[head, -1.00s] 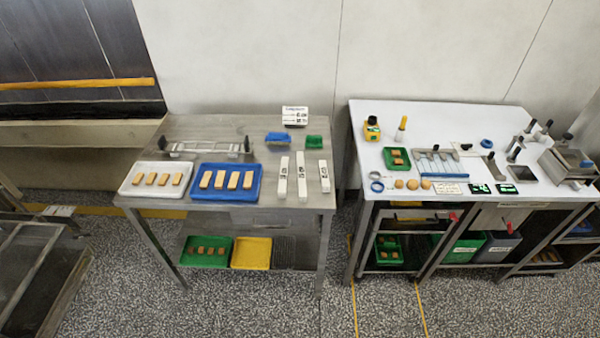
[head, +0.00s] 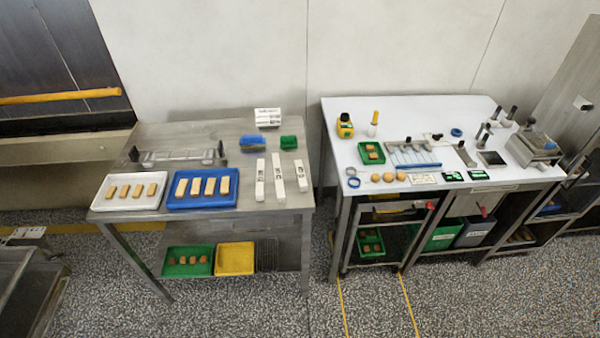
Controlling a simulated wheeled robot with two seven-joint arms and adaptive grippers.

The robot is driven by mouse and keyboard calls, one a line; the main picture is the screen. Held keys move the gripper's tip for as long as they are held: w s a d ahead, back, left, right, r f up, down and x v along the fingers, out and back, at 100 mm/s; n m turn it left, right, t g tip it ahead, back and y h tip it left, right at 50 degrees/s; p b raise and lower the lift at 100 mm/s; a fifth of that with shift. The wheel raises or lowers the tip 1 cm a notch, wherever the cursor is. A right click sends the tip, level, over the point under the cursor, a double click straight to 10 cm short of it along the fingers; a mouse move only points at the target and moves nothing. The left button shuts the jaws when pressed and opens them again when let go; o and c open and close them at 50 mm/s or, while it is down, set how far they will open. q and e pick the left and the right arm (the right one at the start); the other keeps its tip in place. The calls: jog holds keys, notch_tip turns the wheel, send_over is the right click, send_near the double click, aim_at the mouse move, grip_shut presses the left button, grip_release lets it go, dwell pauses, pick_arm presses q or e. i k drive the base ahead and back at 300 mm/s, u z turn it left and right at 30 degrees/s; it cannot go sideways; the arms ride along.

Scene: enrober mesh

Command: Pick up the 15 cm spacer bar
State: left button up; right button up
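Three white bars lie side by side on the right part of the steel table (head: 230,140): a left bar (head: 260,187), a middle bar (head: 278,187) and a right bar (head: 301,182). Each has a dark printed mark, too small to read, so I cannot tell which is the 15 cm one. The middle bar looks longest and the right one shortest. The bars lie apart from one another, and nothing covers them. Neither of my grippers is in view.
A white tray (head: 100,204) and a blue tray (head: 203,206) of biscuits stand left of the bars. Blue (head: 252,142) and green (head: 289,142) items and a sign (head: 268,117) sit behind. A crowded white-topped table (head: 400,110) stands right, across a floor gap.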

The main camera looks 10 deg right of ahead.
aim_at(302, 182)
jog(key=u, duration=0.35)
jog(key=i, duration=0.95)
jog(key=u, duration=0.2)
